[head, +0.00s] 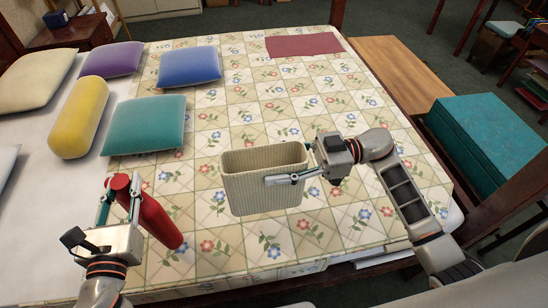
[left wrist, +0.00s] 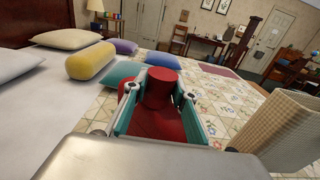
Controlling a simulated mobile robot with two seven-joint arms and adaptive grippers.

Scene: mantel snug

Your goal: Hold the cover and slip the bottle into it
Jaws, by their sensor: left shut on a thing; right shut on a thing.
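A red bottle (head: 155,215) is held by my left gripper (head: 120,194), which is shut on it near its narrower end. The bottle is tilted, its wide end pointing to the lower right in the head view. It also shows between the fingers in the left wrist view (left wrist: 161,88). A cream ribbed cover (head: 262,186) with an open top is upright, to the right of the bottle and apart from it. My right gripper (head: 309,161) is shut on the cover's right side. The cover also shows at the right in the left wrist view (left wrist: 290,130).
A bed with a flowered quilt (head: 330,230) lies below. A teal cushion (head: 146,125), a blue cushion (head: 190,67), a purple cushion (head: 110,59) and a yellow bolster (head: 78,117) lie at the left. A dark red cloth (head: 304,45) lies at the back. A teal-topped chest (head: 485,140) stands right of the bed.

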